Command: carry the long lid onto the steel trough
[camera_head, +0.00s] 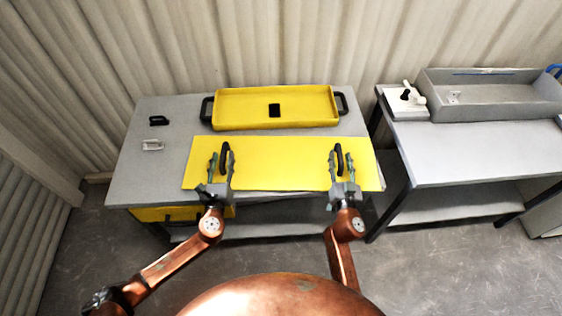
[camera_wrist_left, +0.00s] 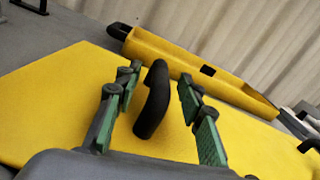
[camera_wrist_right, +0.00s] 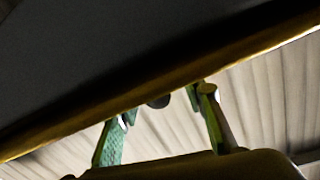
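The long lid (camera_head: 282,165) is a flat yellow plate at the front of the left table, with two upright black handles. My left gripper (camera_head: 222,158) has its fingers apart on either side of the left handle (camera_head: 225,150). In the left wrist view this handle (camera_wrist_left: 153,100) stands between the green finger pads with gaps. My right gripper (camera_head: 342,158) straddles the right handle (camera_head: 338,152), fingers apart. The right wrist view shows a dark surface with a yellow edge (camera_wrist_right: 150,92), cutting off most of the handle. The steel trough (camera_head: 485,97) is a grey open box on the right table.
A yellow tray (camera_head: 230,122) with black side handles and a black square lies behind the lid. A black bracket (camera_head: 159,120) and a pale one (camera_head: 152,145) lie to the left. A gap separates the tables.

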